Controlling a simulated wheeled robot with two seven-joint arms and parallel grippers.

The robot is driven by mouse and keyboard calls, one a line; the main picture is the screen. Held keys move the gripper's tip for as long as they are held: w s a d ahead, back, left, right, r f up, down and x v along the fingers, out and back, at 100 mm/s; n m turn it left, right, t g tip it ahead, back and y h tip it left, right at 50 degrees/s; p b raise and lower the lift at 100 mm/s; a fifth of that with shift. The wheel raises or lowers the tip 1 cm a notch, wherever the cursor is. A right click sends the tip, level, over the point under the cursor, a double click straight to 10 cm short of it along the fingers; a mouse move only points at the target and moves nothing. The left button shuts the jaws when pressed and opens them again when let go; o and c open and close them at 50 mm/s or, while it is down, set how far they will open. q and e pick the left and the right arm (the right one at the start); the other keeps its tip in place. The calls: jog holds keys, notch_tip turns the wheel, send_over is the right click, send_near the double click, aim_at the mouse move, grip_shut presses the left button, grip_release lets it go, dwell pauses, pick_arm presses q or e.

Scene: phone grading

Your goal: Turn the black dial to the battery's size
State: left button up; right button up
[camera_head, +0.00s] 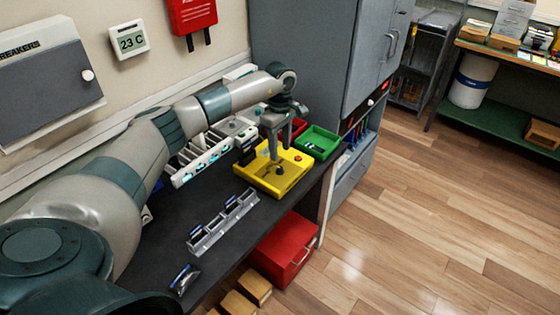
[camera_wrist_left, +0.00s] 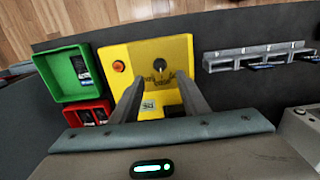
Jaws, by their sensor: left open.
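The yellow box (camera_head: 262,181) sits toward the far end of the dark bench. The black dial (camera_wrist_left: 159,65) is on its top face in the left wrist view, with dark markings beside it. My left gripper (camera_head: 276,155) points down over the box, and the dial is partly hidden in the head view. In the wrist view my left gripper (camera_wrist_left: 159,76) is open, its fingers spread either side of the dial. I cannot tell whether they touch the box. A small pale label or window (camera_wrist_left: 148,104) shows between the fingers. I cannot make out a battery or its size.
An orange-red button (camera_wrist_left: 118,66) is on the yellow box. A green tray (camera_head: 320,138) and a red tray (camera_wrist_left: 75,115) stand beside it, holding dark items. A grey slotted rack (camera_head: 205,239) lies nearer, with a phone (camera_head: 184,279) in front. A grey cabinet stands behind.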

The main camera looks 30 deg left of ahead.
aim_at(280, 168)
pick_arm(q)
notch_tip(280, 168, down, 8)
jog(key=shift+r+p, duration=0.1)
jog(key=shift+p, duration=0.95)
grip_shut()
